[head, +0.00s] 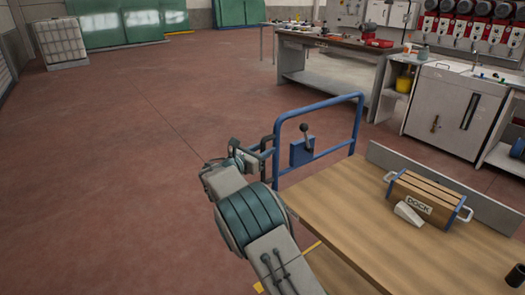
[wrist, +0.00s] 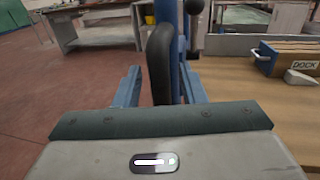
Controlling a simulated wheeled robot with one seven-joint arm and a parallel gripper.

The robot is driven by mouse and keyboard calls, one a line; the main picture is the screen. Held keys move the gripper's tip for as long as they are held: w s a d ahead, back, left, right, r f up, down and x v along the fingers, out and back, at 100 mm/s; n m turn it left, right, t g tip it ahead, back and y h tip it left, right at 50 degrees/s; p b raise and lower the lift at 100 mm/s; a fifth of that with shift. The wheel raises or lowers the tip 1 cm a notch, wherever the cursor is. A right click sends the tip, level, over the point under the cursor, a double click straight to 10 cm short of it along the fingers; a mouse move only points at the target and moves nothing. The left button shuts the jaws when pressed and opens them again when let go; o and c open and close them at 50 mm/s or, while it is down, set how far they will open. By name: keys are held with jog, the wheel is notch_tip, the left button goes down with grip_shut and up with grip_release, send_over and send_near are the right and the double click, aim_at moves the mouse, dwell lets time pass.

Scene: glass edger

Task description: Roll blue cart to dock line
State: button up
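The blue cart shows its tubular handle frame (head: 318,104), upright at the far-left end of a wooden deck (head: 345,205). A dark grip (wrist: 160,62) stands along the frame's left post, in front of the blue tube. My gripper (head: 262,153) is at this post. In the wrist view its two fingers (wrist: 160,88) stand apart, one on each side of the dark grip, with small gaps visible. Contact cannot be made out. Short yellow floor marking (head: 312,248) shows beside the deck's left edge, partly hidden by my arm. The cart's wheels are hidden.
A wooden box marked DOCK (head: 428,194) sits on the deck with a pale wedge (head: 408,214) against it. A lever with a black knob (head: 304,138) is on the handle frame. A workbench (head: 330,65) and grey cabinet (head: 455,112) stand beyond.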

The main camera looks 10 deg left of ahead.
jog(key=v, duration=1.3)
jog(key=shift+s+a, duration=0.2)
jog(key=shift+s, duration=0.1)
jog(key=s+d+r+m+g+p, duration=0.25)
jog(key=d+m+g, duration=0.35)
jog(key=d, duration=0.9)
jog(key=s+d+r+m+g+p, duration=0.2)
jog(key=s+d+r+m+g, duration=0.45)
jog(key=d, duration=0.85)
jog(key=s+d+m+y+p, duration=0.2)
jog(key=s+d+m+y, duration=0.2)
jog(key=s+m, duration=0.5)
jog(key=s+d+m+y+p, duration=0.2)
jog(key=s+d+m+y, duration=0.3)
jog(key=s, duration=0.8)
jog(key=shift+s+r+m+p, duration=0.15)
jog(key=shift+r+m+p, duration=0.25)
jog(key=shift+m, duration=1.45)
